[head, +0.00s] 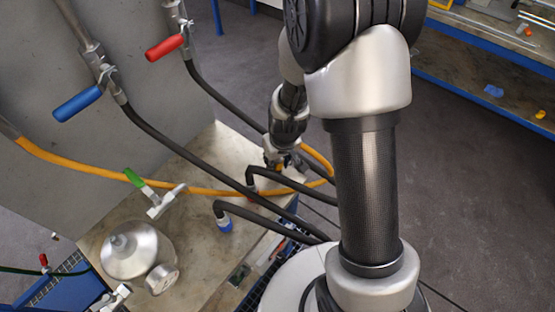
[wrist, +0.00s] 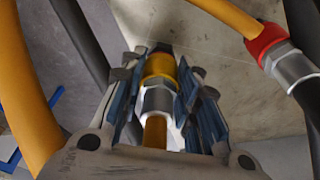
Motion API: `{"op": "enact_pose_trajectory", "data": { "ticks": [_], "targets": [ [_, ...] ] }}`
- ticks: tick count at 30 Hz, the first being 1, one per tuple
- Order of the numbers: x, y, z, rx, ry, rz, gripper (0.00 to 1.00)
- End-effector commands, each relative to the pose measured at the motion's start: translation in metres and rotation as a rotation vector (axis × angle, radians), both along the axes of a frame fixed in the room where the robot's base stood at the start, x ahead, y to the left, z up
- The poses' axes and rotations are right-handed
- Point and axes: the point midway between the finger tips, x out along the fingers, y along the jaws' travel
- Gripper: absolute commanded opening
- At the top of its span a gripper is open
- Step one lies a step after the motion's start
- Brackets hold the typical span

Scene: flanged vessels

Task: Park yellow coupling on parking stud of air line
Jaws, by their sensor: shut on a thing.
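In the wrist view the yellow coupling (wrist: 159,68), with a yellow collar and a silver hex body, sits between the two fingers of my gripper (wrist: 163,85). My gripper is shut on it. The orange air hose (wrist: 155,132) runs from its near end. A small dark piece (wrist: 160,47) shows just beyond the collar; I cannot tell whether it is the parking stud or whether the coupling touches it. In the head view my gripper (head: 279,163) is low over the bench, partly behind my arm. The orange hose (head: 90,172) loops across to it.
The red-collared coupling (wrist: 266,40) on a black hose is close on the right in the wrist view. A blue-collared coupling (head: 224,225) stands on the bench (head: 200,155). Black hoses cross above the bench. A domed vessel (head: 135,250) is at the lower left.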

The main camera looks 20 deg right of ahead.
Motion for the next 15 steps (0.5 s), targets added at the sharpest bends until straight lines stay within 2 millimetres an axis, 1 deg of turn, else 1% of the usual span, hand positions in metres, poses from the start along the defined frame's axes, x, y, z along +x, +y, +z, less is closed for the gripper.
{"op": "enact_pose_trajectory", "data": {
  "ticks": [10,13,14,15],
  "targets": [
    [0.0003,0.0,-0.0116,0.0,-0.001,0.0,0.0],
    [0.0004,0.0,-0.0101,0.0,-0.001,0.0,0.0],
    [0.0003,0.0,-0.01,0.0,-0.001,0.0,0.31],
    [0.0003,0.0,-0.01,0.0,-0.001,0.0,0.34]
  ]
}}
